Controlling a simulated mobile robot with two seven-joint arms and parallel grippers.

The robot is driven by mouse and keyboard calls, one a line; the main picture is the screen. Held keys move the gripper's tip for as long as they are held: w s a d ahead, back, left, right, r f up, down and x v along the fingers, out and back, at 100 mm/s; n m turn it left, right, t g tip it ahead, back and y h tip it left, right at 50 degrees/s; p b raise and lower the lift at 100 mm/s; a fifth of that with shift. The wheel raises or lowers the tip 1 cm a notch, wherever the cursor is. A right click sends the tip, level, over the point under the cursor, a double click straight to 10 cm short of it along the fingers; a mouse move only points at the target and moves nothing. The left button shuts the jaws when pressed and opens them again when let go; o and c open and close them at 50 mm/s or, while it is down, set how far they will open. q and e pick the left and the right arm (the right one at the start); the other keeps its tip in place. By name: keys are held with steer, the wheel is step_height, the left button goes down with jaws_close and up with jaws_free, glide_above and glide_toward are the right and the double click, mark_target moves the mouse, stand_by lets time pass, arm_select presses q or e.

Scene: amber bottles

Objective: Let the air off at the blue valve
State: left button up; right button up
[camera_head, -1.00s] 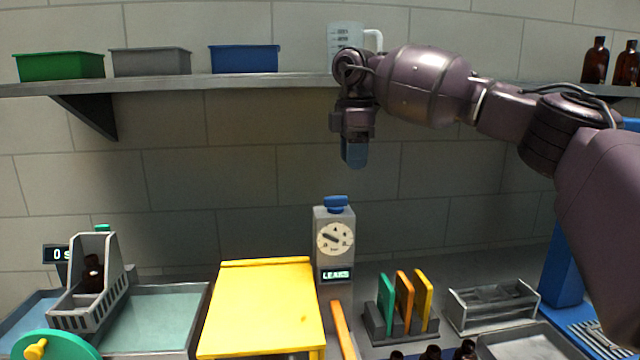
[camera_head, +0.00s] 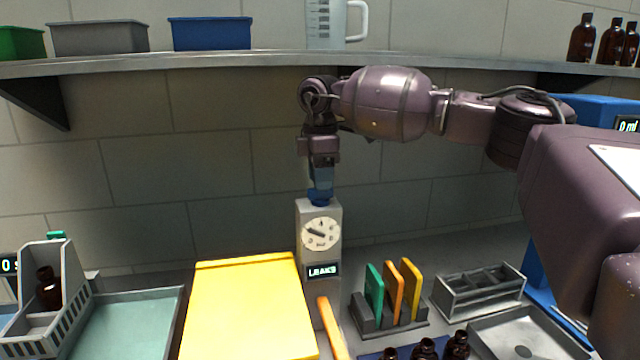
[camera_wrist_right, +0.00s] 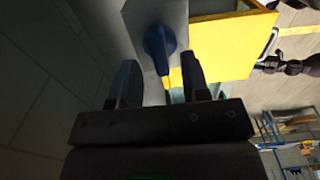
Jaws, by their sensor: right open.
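The blue valve (camera_head: 318,197) sits on top of a grey box-shaped unit (camera_head: 305,243) with a round dial (camera_head: 320,233) and a small screen that appears to read "LEAKS". My right gripper (camera_head: 320,188) points down directly over the valve, its fingers at the valve's top in the head view. In the right wrist view the blue valve handle (camera_wrist_right: 158,45) lies ahead of and between the two open fingers (camera_wrist_right: 158,80). I cannot tell whether the fingers touch it. My left gripper is not in view.
A yellow board (camera_head: 245,305) lies left of the unit. A rack with coloured plates (camera_head: 393,290) and a grey divided tray (camera_head: 480,292) stand to the right. Dark bottles (camera_head: 457,345) are at the front. A shelf (camera_head: 220,64) with bins and a jug (camera_head: 325,22) runs above.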

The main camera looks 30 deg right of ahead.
mark_target(320, 195)
steer(key=shift+f, duration=1.3)
jaws_close()
